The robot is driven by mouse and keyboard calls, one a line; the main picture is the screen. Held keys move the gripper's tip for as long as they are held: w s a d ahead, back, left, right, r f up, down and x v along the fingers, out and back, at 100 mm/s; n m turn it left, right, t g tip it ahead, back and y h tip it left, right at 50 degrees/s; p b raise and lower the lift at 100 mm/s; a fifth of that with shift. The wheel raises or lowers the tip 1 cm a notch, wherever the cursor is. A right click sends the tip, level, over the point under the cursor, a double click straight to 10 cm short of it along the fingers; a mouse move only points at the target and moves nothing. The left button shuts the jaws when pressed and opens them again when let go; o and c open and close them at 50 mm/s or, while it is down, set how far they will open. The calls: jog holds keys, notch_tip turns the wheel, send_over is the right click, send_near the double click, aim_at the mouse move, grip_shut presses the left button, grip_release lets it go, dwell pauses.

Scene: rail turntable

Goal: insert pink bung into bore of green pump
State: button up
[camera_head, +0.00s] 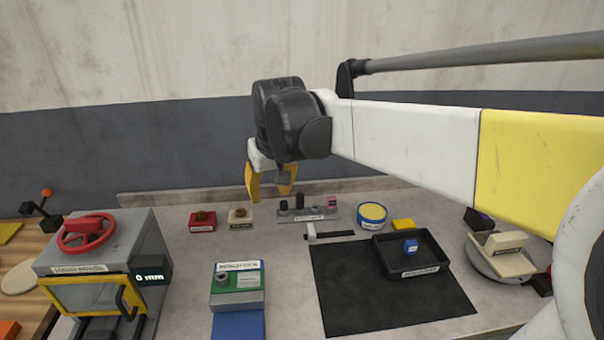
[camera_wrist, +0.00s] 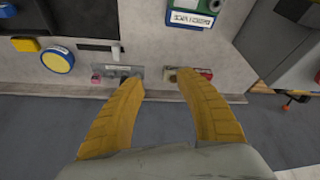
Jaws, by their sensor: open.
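The pink bung (camera_head: 332,198) stands at the right end of a grey rack (camera_head: 318,216) with several dark pegs, at the back of the bench. It also shows small in the wrist view (camera_wrist: 97,80). The green-topped grey block (camera_head: 251,278), apparently the green pump, stands front left of the rack. A dark round fitting on its top, perhaps the bore, is too small to read. In the wrist view the green block (camera_wrist: 188,17) is at the top edge. My gripper (camera_head: 268,194) is open and empty, raised above the back of the bench; its fingers (camera_wrist: 158,78) are wide apart.
A black tray (camera_head: 440,262) with a blue cube stands on a dark mat (camera_head: 345,300). A grey machine with a red handwheel (camera_head: 85,231) is at left.

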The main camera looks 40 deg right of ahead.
jog(key=w+d+f+m+g, duration=0.1)
jog(key=w+d, duration=0.5)
jog(key=d, duration=0.2)
jog(key=m+g+y, duration=0.1)
jog(key=m+g, duration=0.2)
send_near(331, 204)
jog(key=shift+w+d+f, duration=0.3)
jog(key=shift+w+d, duration=0.15)
notch_tip(331, 204, down, 11)
jog(key=b, duration=0.3)
jog(key=shift+r+b, duration=0.2)
jog(key=shift+b, duration=0.15)
jog(key=shift+c, duration=0.2)
grip_shut()
